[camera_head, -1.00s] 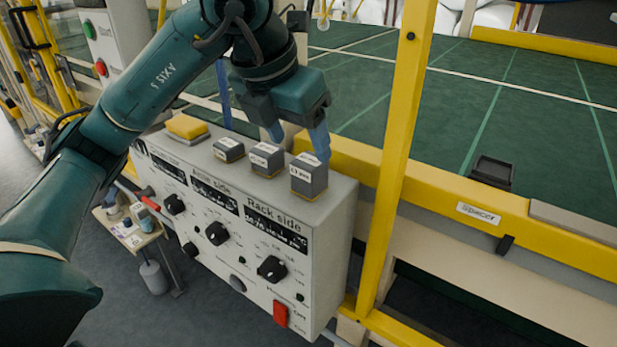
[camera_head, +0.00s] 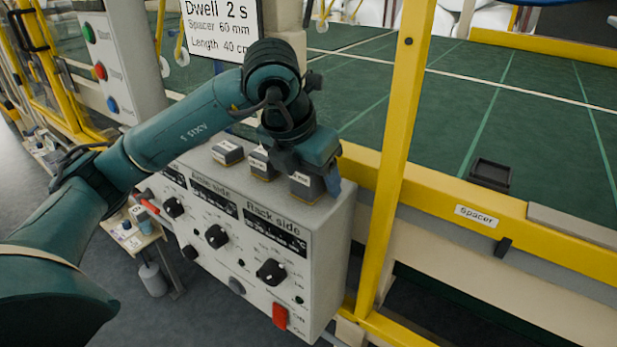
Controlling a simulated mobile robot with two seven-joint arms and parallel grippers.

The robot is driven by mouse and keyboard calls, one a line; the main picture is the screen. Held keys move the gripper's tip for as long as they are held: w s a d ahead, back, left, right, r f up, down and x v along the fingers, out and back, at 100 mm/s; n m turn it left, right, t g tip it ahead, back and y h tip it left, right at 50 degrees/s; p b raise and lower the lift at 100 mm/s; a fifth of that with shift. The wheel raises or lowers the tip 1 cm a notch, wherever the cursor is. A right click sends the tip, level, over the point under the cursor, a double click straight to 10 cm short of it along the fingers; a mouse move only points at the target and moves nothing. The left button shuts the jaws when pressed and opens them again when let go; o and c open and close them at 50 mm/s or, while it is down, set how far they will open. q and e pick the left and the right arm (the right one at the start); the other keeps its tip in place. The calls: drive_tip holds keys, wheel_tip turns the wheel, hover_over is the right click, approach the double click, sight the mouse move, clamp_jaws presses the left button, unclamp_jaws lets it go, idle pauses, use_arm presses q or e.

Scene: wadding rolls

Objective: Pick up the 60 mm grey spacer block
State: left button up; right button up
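Three grey blocks of rising height stand in a row on top of the white control box: a low one (camera_head: 228,152), a middle one (camera_head: 261,164) and the tallest (camera_head: 305,187) at the right. Their labels are too small to read, so I cannot tell by print which is 60 mm. My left gripper (camera_head: 314,178) is down at the tallest block, pointing downward. One blue finger shows just right of that block; the other finger is hidden. I cannot tell whether the fingers touch it. My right gripper is not in view.
A yellow post (camera_head: 397,150) rises just right of the control box (camera_head: 330,225). A dark, shallow square holder (camera_head: 491,173) sits above a "Spacer" label (camera_head: 475,216) on the yellow rail. A sign (camera_head: 222,25) reads "Spacer 60 mm". The green table (camera_head: 540,120) is largely clear.

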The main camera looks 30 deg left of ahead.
use_arm(q)
drive_tip(key=c, duration=1.1)
drive_tip(key=shift+o, duration=0.2)
drive_tip(key=shift+r, duration=0.1)
